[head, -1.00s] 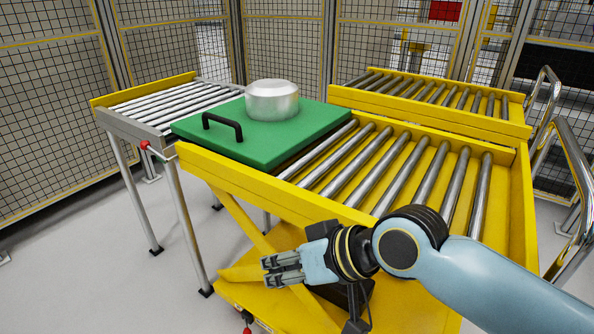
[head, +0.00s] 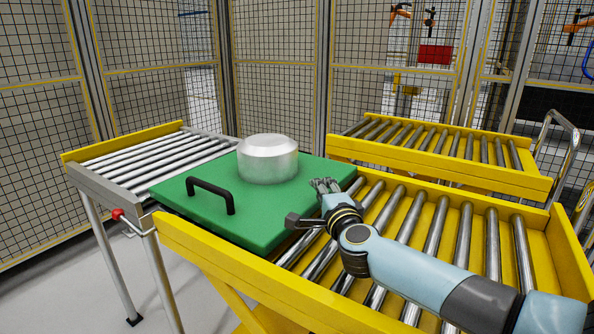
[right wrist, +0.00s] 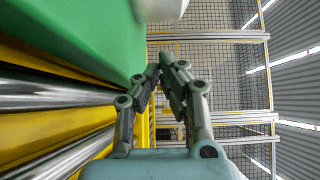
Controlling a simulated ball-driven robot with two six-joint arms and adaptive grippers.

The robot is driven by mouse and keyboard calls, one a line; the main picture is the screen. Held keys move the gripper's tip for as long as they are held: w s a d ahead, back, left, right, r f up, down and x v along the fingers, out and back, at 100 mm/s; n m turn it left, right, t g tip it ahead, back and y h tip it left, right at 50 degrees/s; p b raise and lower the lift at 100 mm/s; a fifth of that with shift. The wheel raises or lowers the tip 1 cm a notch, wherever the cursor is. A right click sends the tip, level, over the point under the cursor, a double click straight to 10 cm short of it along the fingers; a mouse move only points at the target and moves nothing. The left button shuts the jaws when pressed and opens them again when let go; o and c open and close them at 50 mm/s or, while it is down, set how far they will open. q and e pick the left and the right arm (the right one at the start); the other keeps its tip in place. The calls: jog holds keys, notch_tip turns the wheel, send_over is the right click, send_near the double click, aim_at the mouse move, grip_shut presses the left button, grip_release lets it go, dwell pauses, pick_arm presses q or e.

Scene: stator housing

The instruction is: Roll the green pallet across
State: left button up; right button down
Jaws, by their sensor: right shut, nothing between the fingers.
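The green pallet (head: 262,218) is a flat plate with a black handle (head: 211,193) on its near left part. It spans the gap between the grey roller conveyor on the left and the left end of the yellow cart's rollers. A silver cylindrical housing (head: 268,158) stands upright on it. My right gripper (head: 326,184) is shut and empty at the pallet's right edge, above the cart's rollers. In the right wrist view its fingertips (right wrist: 167,62) meet beside the green edge (right wrist: 90,35); I cannot tell whether they touch it. My left gripper is not in view.
The grey roller conveyor (head: 92,178) has a red-knobbed lever (head: 117,214) at its near corner. The yellow cart (head: 215,262) has raised side rails, and its rollers (head: 436,240) right of the pallet are bare. Another empty yellow roller table (head: 400,160) stands behind. Mesh fencing encloses the back.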

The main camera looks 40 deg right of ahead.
aim_at(293, 164)
jog(key=shift+x, duration=1.2)
jog(key=x, duration=0.2)
jog(key=b+x, duration=0.1)
jog(key=x, duration=0.1)
jog(key=shift+s+f, duration=0.1)
jog(key=shift+f, duration=0.1)
jog(key=w+b, duration=0.1)
jog(key=w, duration=0.2)
jog(key=shift+w, duration=0.4)
jog(key=shift+w+a, duration=0.15)
jog(key=shift+w, duration=0.2)
jog(key=shift+w+b, duration=0.2)
jog(key=shift+b, duration=0.1)
jog(key=shift+w+a+r, duration=0.1)
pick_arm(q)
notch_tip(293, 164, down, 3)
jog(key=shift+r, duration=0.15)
pick_arm(e)
jog(key=shift+w, duration=0.1)
